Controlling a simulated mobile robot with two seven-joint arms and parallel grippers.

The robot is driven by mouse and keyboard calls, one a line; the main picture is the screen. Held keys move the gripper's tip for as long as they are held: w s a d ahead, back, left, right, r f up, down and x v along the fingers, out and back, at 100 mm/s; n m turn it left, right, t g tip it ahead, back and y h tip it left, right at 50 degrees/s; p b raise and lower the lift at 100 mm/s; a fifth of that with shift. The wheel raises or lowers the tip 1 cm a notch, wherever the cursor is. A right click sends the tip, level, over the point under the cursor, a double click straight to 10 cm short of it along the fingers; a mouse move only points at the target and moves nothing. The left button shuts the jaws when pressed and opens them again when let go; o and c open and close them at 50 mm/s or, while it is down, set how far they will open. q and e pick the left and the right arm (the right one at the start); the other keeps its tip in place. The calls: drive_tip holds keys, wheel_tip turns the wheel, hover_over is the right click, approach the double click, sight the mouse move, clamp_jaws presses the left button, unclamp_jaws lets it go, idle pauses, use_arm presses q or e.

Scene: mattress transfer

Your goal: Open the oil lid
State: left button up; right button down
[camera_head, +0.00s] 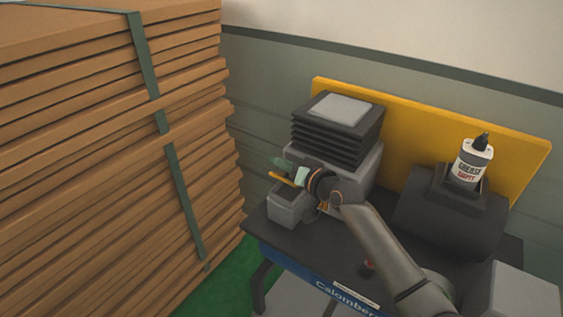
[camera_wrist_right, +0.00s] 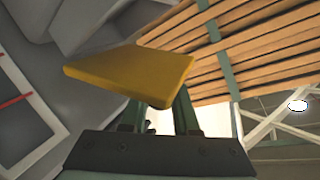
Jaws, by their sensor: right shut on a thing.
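The yellow oil lid (camera_wrist_right: 130,72) is a flat plate that fills the middle of the right wrist view. In the head view it shows as a thin yellow strip (camera_head: 281,178) above a small grey box (camera_head: 288,210) at the machine's front left. My right gripper (camera_head: 287,167) is at the lid and shut on it. In the wrist view the green fingers of the right gripper (camera_wrist_right: 160,112) reach up to the lid, which hides their tips. The arm covers part of the box, so I cannot tell how far the lid stands open. My left gripper is in neither view.
The machine (camera_head: 335,135) has black bellows and a dark table with a blue front (camera_head: 310,273). A grease bottle (camera_head: 473,165) stands at the right before a yellow panel (camera_head: 420,130). A tall strapped stack of brown boards (camera_head: 90,150) stands close on the left.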

idle(0.3)
drive_tip(key=c, duration=0.7)
unclamp_jaws()
drive_tip(key=shift+o, duration=0.2)
drive_tip(key=v, duration=1.2)
drive_tip(key=shift+s+d, duration=0.15)
drive_tip(key=shift+s, duration=0.05)
drive_tip(key=shift+c, duration=0.2)
